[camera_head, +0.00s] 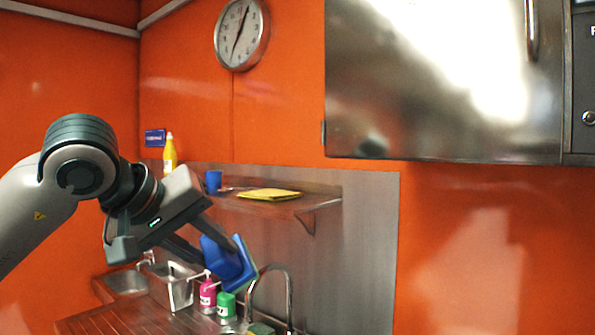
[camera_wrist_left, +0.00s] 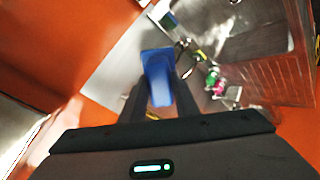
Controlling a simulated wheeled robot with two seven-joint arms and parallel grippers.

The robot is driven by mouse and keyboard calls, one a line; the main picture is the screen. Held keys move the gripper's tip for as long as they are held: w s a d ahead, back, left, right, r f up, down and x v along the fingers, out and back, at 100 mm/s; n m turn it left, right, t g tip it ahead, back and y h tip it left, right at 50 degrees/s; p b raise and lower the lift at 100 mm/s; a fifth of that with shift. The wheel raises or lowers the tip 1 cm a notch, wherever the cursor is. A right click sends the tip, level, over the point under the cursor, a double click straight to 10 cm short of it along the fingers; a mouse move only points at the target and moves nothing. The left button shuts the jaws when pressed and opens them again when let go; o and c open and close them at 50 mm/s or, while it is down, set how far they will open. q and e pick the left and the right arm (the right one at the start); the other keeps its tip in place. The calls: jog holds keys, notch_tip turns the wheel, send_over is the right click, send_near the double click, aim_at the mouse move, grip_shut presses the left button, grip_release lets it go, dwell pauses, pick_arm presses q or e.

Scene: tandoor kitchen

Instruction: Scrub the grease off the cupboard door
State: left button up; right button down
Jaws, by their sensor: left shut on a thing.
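My left gripper (camera_head: 222,260) is shut on a blue scrubber (camera_head: 228,262), which has a thin green edge on its right side. The gripper holds it tilted, in front of the sink area and below the shelf. In the left wrist view the scrubber (camera_wrist_left: 158,78) sits between the two dark fingers. The steel cupboard door (camera_head: 430,85) hangs on the wall at upper right, closed, with a vertical handle (camera_head: 531,28). The scrubber is left of and below the door, apart from it. A dark smudge (camera_head: 368,146) shows near the door's lower left; I cannot tell grease from reflection.
A wall shelf (camera_head: 318,203) holds a yellow cloth (camera_head: 270,194) and a blue cup (camera_head: 213,181). A curved tap (camera_head: 287,290), a pink bottle (camera_head: 207,297) and a green bottle (camera_head: 226,306) stand below. The space beneath the cupboard is clear.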

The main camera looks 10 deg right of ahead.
pick_arm(q)
jog(key=s+d+r+t+h+p, duration=0.1)
jog(key=s+d+r+h, duration=0.1)
jog(key=r, duration=1)
jog(key=s+d+r+m+t+h+p, duration=0.1)
jog(key=s+d+r+h, duration=0.2)
jog(key=s+r, duration=0.4)
jog(key=s+d+r+m+t+h+p, duration=0.1)
jog(key=s+d+r, duration=0.4)
jog(key=r, duration=1.4)
jog(key=shift+s+r+h+p, duration=0.2)
jog(key=shift+h+p, duration=0.35)
jog(key=shift+h, duration=0.25)
jog(key=shift+d, duration=0.1)
jog(key=shift+w+d, duration=0.1)
jog(key=shift+p+x, duration=1.15)
jog(key=shift+x, duration=1.8)
jog(key=shift+p+x, duration=0.3)
jog(key=shift+x, duration=0.6)
